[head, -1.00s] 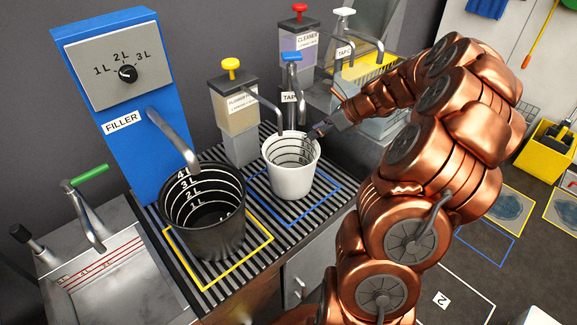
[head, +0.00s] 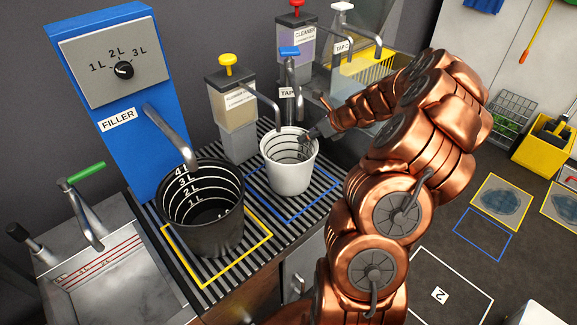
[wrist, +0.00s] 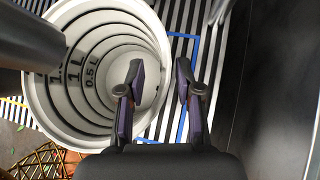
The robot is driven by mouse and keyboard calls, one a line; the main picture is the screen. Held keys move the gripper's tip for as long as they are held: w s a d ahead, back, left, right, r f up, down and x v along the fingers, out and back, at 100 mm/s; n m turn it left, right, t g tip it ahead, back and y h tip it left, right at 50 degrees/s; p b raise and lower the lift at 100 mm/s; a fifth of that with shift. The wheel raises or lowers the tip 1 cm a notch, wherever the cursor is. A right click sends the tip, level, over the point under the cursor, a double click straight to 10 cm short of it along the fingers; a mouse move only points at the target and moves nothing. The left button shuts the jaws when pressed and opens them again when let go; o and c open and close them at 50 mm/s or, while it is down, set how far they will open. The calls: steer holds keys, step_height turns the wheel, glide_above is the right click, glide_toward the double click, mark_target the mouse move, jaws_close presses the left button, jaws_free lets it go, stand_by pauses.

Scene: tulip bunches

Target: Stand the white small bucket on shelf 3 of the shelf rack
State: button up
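My gripper (head: 308,138) is at the bucket's right rim. In the wrist view my gripper (wrist: 160,85) has its two fingers apart, one over the bucket's inside and one outside the rim, with a gap between them. Contact with the wall cannot be told. The shelf rack is not recognisable in view.
A black bucket (head: 203,225) stands in a yellow square left of the white one, under the blue filler (head: 117,105). Soap dispensers (head: 236,110) and tap spouts (head: 291,70) stand close behind the white bucket. A sink (head: 110,265) is at the lower left.

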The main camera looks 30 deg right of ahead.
steer(key=shift+c, duration=0.3)
jaws_close()
stand_by(0.5)
